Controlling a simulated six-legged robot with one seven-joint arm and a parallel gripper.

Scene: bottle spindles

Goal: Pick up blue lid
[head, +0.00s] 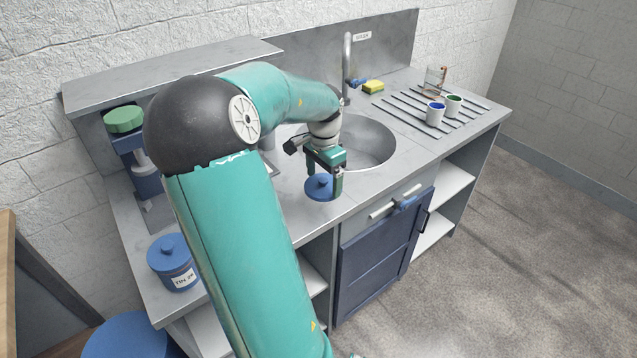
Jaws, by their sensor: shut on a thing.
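The blue lid (318,192) is round with a small knob on top. It is at the front of the counter, left of the sink. My gripper (324,183) is over it, fingers pointing down, and is shut on the lid near its knob. The fingers hide part of the lid. I cannot tell whether the lid rests on the counter or hangs just above it.
A blue lidded tin (174,262) stands at the counter's left end. The sink (370,142) with a tall tap (347,65) is behind my gripper. A green-topped device (124,119) is at left.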

